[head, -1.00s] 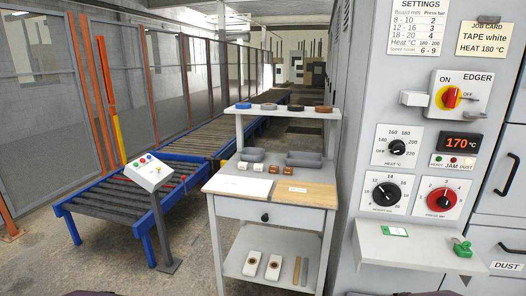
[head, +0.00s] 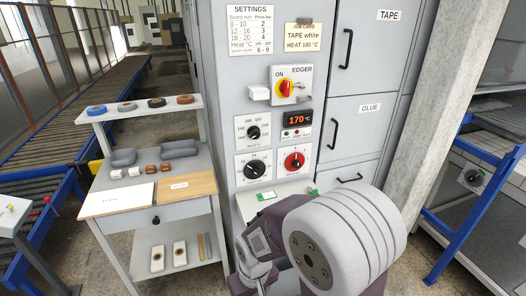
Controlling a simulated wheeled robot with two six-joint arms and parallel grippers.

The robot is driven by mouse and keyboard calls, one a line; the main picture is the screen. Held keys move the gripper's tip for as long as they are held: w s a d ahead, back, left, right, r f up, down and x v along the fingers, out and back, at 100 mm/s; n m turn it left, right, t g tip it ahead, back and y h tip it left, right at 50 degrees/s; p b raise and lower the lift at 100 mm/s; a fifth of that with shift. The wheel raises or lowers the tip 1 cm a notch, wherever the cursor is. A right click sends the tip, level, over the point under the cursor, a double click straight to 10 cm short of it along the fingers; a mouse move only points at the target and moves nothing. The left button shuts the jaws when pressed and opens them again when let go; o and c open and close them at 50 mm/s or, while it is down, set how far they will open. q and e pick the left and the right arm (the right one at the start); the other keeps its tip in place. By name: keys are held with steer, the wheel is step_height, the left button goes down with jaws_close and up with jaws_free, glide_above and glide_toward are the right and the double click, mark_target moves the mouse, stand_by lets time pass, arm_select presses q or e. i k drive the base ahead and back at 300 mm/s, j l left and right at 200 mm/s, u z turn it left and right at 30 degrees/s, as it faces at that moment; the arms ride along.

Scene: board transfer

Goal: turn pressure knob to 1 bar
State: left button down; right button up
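The red pressure knob (head: 294,161) is on a white square plate on the grey machine panel, at the lower right of the controls. Its scale marks are too small to read, so I cannot tell its exact setting. One of my arms reaches up from the bottom right in front of the panel, below the knob and apart from it in the picture. Its gripper fingers do not show. My other arm is not in view.
A black knob (head: 255,168) is left of the red one, with the heat knob (head: 253,132) above it. The edger switch (head: 286,88) sits higher. A small shelf (head: 246,205) juts out below. A workbench (head: 112,205) stands left.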

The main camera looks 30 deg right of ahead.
mark_target(294, 162)
steer(key=l, duration=0.45)
steer(key=i+l, duration=0.15)
steer(key=l, duration=0.8)
steer(key=i, duration=0.05)
